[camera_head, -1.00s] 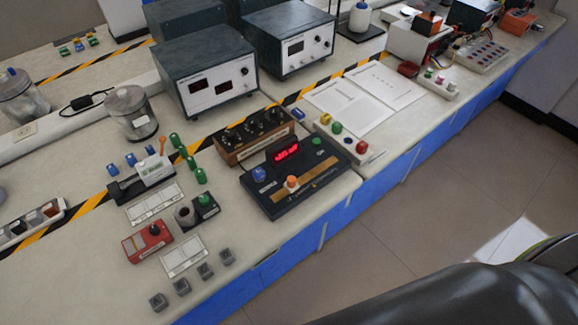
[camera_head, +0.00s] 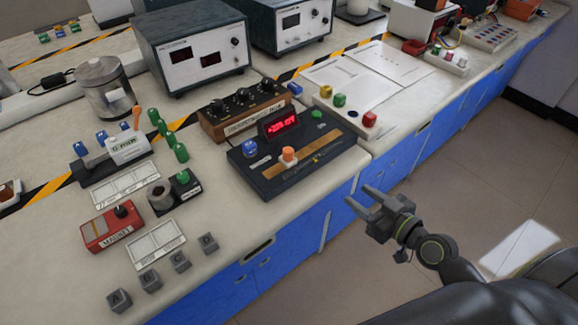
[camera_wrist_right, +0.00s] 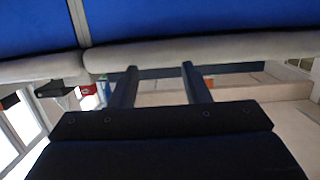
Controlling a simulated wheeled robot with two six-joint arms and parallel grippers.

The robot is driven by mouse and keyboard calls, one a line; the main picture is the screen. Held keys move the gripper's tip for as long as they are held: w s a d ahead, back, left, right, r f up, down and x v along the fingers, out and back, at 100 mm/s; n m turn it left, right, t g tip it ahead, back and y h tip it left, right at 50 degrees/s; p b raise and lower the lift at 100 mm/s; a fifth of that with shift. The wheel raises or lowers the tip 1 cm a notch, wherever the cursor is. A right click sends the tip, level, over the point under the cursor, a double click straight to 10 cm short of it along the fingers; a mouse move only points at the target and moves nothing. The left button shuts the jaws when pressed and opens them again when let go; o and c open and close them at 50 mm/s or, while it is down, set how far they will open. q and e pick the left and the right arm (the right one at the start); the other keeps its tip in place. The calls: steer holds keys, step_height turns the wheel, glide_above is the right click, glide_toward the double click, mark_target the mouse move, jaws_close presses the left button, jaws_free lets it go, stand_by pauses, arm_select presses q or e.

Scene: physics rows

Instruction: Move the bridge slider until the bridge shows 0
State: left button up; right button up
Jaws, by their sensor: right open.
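The bridge (camera_head: 300,155) is a dark box on the bench with a lit red display (camera_head: 283,125); its digits are too blurred to read for sure. An orange slider knob (camera_head: 288,154) stands on a track along its top, near the middle. A blue knob (camera_head: 250,149) and a green knob (camera_head: 317,115) sit at its two ends. My right gripper (camera_head: 358,200) is open and empty in front of the bench edge, right of and nearer than the bridge, apart from it. Its two fingers also show in the right wrist view (camera_wrist_right: 159,70). My left gripper is not in view.
A wooden box with black knobs (camera_head: 245,118) stands behind the bridge. A red MAGNET box (camera_head: 112,228), a grey-and-white slide device (camera_head: 126,148) and lettered blocks (camera_head: 150,280) lie to the left. A strip with coloured buttons (camera_head: 345,116) is at right. Open floor lies before the bench.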

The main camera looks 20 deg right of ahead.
mark_target(292, 156)
steer(key=s+a+r+n+y+b, duration=0.2)
steer(key=a+r+y, duration=0.2)
steer(key=a+r, duration=0.25)
arm_select(q)
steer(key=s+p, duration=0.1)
steer(key=p, duration=0.1)
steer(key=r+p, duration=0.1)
steer(key=p, duration=0.2)
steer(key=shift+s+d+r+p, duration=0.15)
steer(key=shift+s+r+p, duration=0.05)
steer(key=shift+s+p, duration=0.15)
arm_select(e)
steer(key=shift+n+t, duration=0.3)
steer(key=shift+t, duration=0.1)
steer(key=x, duration=1.1)
steer(key=r+x, duration=0.1)
steer(key=x, duration=0.4)
steer(key=shift+w+d, duration=0.15)
steer(key=shift+w, duration=0.25)
jaws_close()
